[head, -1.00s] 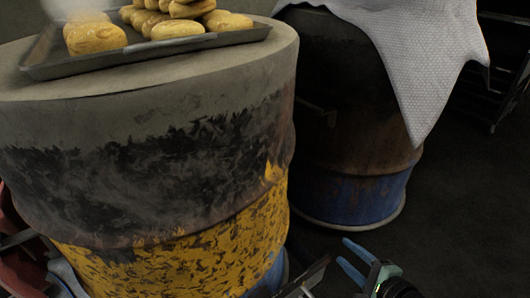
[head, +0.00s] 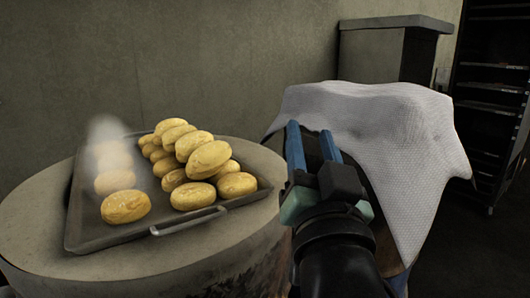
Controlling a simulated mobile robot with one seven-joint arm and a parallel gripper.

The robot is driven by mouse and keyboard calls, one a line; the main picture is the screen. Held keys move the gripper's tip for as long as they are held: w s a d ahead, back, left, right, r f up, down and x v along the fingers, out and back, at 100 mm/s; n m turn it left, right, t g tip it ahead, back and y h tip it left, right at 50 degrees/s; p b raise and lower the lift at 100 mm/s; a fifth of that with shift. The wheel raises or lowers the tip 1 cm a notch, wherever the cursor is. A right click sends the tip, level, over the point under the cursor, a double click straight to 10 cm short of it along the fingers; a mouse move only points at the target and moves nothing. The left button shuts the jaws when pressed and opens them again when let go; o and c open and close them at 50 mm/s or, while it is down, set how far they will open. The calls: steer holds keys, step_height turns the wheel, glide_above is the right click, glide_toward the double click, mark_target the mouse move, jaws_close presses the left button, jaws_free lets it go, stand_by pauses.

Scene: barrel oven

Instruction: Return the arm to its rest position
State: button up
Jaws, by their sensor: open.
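My gripper (head: 312,140) is in the lower middle of the head view, its two blue fingers pointing up and away. The fingers are apart and nothing shows between them except the dark barrel and cloth behind. It appears to the right of the tray and in front of the cloth-covered barrel. My dark wrist is below it at the bottom edge. The gripper hides part of the barrel behind it.
A metal tray (head: 95,238) of several golden buns (head: 208,160) lies on a round barrel top (head: 30,225) at left, steam over it. A white cloth (head: 385,125) drapes another barrel. A grey box (head: 395,55) and dark shelving (head: 490,100) stand behind.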

steer(key=s+a+r+n+t+p, duration=0.2)
steer(key=s+a+r+t+p, duration=0.1)
steer(key=s+r, duration=0.55)
steer(key=s+a+r+n+t+p, duration=0.25)
steer(key=s+r, duration=0.35)
steer(key=r, duration=0.5)
step_height(320, 180, up, 36)
steer(key=w+p, duration=0.1)
steer(key=p, duration=3.4)
steer(key=shift+a+m+p, duration=0.2)
steer(key=shift+m+p, duration=0.15)
steer(key=shift+p, duration=0.05)
steer(key=o, duration=0.3)
steer(key=shift+r, duration=0.1)
steer(key=shift+c, duration=1.1)
steer(key=shift+s, duration=0.1)
